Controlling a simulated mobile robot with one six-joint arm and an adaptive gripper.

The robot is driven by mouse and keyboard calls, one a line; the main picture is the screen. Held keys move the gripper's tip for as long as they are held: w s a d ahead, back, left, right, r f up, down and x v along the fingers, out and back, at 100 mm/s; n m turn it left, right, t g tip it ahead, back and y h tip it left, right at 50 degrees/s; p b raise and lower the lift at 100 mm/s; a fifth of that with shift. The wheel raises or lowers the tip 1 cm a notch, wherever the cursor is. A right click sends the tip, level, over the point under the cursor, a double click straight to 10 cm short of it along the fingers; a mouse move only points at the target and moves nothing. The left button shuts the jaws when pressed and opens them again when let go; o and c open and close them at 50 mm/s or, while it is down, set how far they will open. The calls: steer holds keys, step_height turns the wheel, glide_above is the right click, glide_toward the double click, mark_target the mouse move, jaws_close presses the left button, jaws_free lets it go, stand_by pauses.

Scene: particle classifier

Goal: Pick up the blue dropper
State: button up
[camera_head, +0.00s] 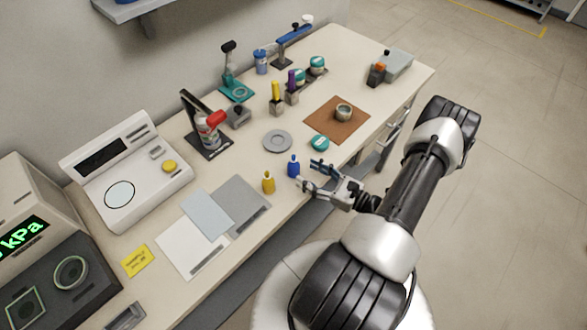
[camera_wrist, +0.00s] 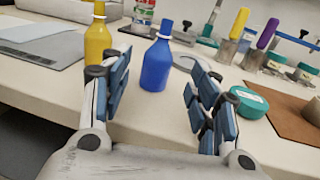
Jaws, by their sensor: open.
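The blue dropper (camera_head: 293,166) is a small upright bottle with a narrow top, standing on the bench near its front edge. It also shows in the wrist view (camera_wrist: 157,64), upright between the two finger lines and beyond the fingertips. My gripper (camera_head: 311,173) is open and empty, just to the right of the dropper in the head view. In the wrist view its blue-padded fingers (camera_wrist: 158,97) stand apart on either side of the dropper. I see no contact between them.
A yellow dropper (camera_head: 268,183) stands close to the left of the blue one. A grey dish (camera_head: 278,141) lies behind, and a teal-lidded jar (camera_head: 319,143) is to the right. A brown mat (camera_head: 325,128) lies farther right. Papers (camera_head: 190,246) and a grey board (camera_head: 240,208) lie left.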

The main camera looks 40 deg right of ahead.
mark_target(299, 169)
steer(key=shift+b+x, duration=0.8)
steer(key=shift+x, duration=2.3)
steer(key=shift+a+f, duration=0.1)
steer(key=shift+c, duration=0.2)
steer(key=c, duration=1.1)
steer(key=shift+c, duration=0.2)
step_height(299, 169, up, 20)
steer(key=p, duration=0.6)
steer(key=shift+p, duration=0.3)
